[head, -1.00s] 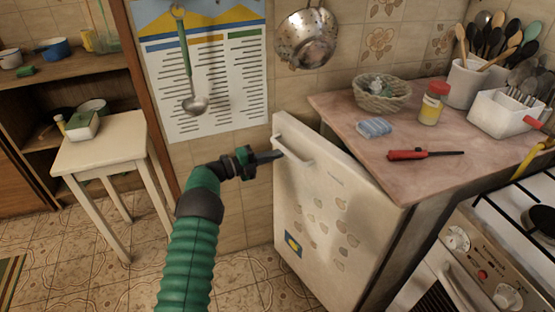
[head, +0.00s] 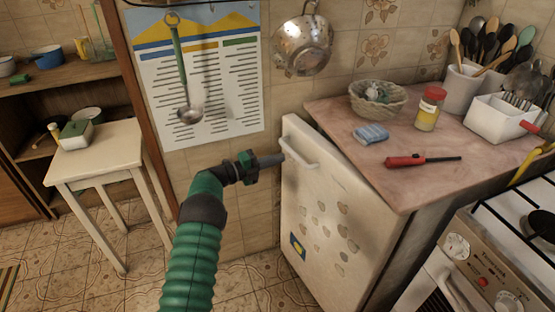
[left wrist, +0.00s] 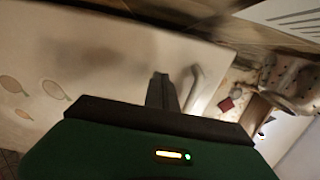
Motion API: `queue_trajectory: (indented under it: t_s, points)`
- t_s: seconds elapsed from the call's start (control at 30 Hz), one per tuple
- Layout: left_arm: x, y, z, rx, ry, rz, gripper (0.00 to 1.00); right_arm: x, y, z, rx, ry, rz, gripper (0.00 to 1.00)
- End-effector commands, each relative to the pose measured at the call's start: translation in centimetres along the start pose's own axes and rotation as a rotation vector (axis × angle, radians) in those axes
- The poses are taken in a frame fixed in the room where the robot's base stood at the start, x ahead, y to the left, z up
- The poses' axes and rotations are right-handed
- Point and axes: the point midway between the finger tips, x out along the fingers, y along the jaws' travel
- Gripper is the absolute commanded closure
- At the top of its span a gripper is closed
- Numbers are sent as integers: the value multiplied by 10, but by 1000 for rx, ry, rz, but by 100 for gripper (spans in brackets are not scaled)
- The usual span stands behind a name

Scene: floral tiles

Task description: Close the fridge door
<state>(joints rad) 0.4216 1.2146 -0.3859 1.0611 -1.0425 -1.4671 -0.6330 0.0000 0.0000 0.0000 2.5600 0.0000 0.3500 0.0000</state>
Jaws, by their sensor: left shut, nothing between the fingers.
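The white fridge door (head: 328,205) stands slightly ajar under the counter, with a narrow dark gap at its top left edge. Its pale handle (head: 300,153) is near the upper left corner. My left gripper (head: 277,159) is shut and empty, at the door's left edge beside the handle. In the left wrist view, the shut fingers (left wrist: 161,92) are in front of the pale door face (left wrist: 75,60), with the handle (left wrist: 207,88) just to their right. I cannot tell whether the fingertips touch the door. My right gripper is not in view.
The pink counter (head: 440,165) above the fridge holds a basket (head: 366,100), a blue sponge (head: 370,134), a jar (head: 430,108) and a red lighter (head: 405,160). A stove (head: 480,260) stands at right, a small white table (head: 95,160) at left. Tiled floor between is clear.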

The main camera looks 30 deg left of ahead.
Motion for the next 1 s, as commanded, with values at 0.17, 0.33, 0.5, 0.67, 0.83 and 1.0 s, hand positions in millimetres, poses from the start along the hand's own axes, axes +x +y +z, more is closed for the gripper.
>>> queue_trajectory:
  t_s: [0.17, 0.33, 0.5, 0.67, 0.83, 1.0]
  points:
    - [-33, -4, 2, -2, -6, 2, 100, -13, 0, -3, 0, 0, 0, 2]
    - [-84, -4, 2, -4, -6, 2, 100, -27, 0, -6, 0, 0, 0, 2]
    - [-131, -1, 2, -2, -5, 2, 100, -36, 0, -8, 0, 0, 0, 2]
    - [-158, 0, 1, -2, -2, 1, 100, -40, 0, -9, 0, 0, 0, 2]
    - [-166, 1, 1, -1, -1, 0, 100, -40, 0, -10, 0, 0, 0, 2]
    - [-166, 2, 1, -1, -1, 1, 100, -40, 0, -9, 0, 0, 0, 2]
